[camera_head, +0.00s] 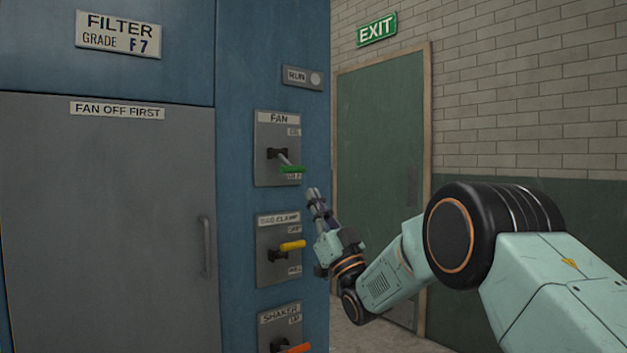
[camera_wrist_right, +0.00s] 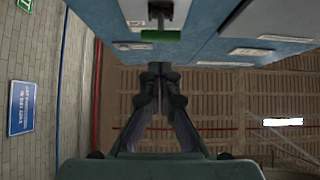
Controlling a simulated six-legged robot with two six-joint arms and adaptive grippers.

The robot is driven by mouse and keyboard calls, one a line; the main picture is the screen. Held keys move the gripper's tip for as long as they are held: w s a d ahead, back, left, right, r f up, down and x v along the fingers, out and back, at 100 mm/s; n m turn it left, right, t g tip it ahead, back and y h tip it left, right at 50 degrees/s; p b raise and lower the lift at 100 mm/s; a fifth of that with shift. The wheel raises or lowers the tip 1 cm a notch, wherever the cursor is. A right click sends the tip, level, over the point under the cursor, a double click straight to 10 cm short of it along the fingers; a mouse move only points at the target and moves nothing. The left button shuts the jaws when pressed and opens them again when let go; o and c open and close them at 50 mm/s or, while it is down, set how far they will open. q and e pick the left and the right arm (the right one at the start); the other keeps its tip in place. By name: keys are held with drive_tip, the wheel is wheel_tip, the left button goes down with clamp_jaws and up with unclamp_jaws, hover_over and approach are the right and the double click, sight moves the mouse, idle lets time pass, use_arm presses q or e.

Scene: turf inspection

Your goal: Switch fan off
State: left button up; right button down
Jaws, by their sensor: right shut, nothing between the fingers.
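The FAN switch plate (camera_head: 264,170) is on the blue cabinet's narrow panel. Its lever has a green handle (camera_head: 292,169) and slants down towards the lower of two small labels, which I cannot read clearly. In the right wrist view the green handle (camera_wrist_right: 161,35) shows just beyond the fingertips. My right gripper (camera_head: 312,195) is shut and empty, just below and right of the green handle, with its fingers pointing up; it also shows in the right wrist view (camera_wrist_right: 160,68). It appears apart from the handle. My left gripper is not in view.
Below are the bag clamp switch with a yellow handle (camera_head: 292,245) and the shaker switch with an orange handle (camera_head: 295,348). A RUN lamp (camera_head: 315,79) above looks pale grey. A grey door (camera_head: 110,220) labelled FAN OFF FIRST is left. A green exit door (camera_head: 375,140) stands behind.

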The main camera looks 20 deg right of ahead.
drive_tip(key=shift+s+d+f, duration=0.1)
drive_tip(key=shift+s+f, duration=0.1)
drive_tip(key=shift+f, duration=0.25)
drive_tip(key=shift+s+f, duration=0.2)
drive_tip(key=shift+f, duration=0.25)
